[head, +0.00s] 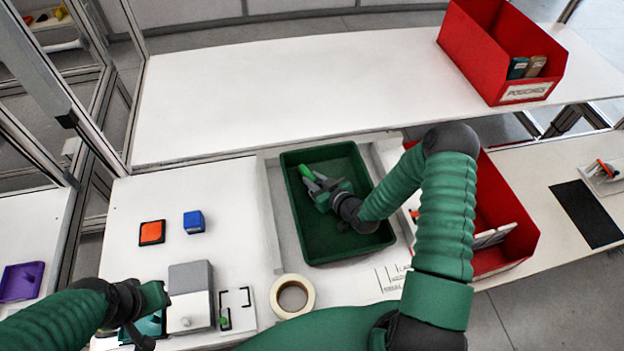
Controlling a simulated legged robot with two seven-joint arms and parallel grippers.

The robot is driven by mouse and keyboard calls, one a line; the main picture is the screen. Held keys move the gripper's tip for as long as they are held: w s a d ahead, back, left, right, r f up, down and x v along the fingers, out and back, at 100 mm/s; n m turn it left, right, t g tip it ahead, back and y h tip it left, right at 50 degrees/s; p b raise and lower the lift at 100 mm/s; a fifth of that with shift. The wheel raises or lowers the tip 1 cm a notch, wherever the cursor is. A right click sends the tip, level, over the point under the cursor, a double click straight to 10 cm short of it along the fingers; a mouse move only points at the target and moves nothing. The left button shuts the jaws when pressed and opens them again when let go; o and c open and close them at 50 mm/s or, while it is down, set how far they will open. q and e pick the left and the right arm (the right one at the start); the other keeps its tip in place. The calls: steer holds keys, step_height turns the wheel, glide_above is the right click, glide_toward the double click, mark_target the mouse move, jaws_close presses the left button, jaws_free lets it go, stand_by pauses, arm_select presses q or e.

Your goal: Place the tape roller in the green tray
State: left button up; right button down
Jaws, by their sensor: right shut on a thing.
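The green tray (345,158) is set into the worktable in the middle of the head view. My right gripper (322,187) reaches over the tray from the right, within its outline. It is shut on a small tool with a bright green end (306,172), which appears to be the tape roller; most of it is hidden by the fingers. I cannot tell whether the tool touches the tray floor. My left gripper (155,306) is at the lower left, beside a grey box; its finger opening is unclear.
A tape roll (278,299) lies just below the tray. A grey-and-white box (190,277), an orange square (152,232) and a blue block (194,221) are to its left. Red bins stand right of the tray (522,232) and on the back shelf (468,55).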

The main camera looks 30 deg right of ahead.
steer(key=c, duration=1.6)
jaws_free()
steer(key=shift+d+f, duration=0.15)
steer(key=shift+d, duration=0.35)
steer(key=o, duration=0.3)
steer(key=d, duration=0.2)
steer(key=shift+s+d+f, duration=0.2)
steer(key=shift+d+f, duration=0.1)
steer(key=shift+d, duration=0.1)
steer(key=shift+o, duration=0.2)
steer(key=shift+a, duration=0.35)
steer(key=shift+w+a+r, duration=0.2)
steer(key=shift+a, duration=0.6)
steer(key=shift+d+r+p, duration=0.35)
steer(key=shift+r+p, duration=0.05)
steer(key=shift+p, duration=0.05)
steer(key=s, duration=0.1)
steer(key=s+d, duration=0.1)
steer(key=s, duration=0.1)
steer(key=shift+d+r+b, duration=0.2)
steer(key=shift+r+b, duration=0.1)
steer(key=v, duration=0.4)
steer(key=shift+a+r, duration=0.1)
steer(key=shift+a, duration=0.2)
steer(key=shift+s+a+r, duration=0.1)
steer(key=shift+s+a, duration=0.1)
steer(key=shift+a, duration=0.1)
arm_select(q)
steer(key=shift+d+r, duration=0.15)
steer(key=shift+d, duration=0.95)
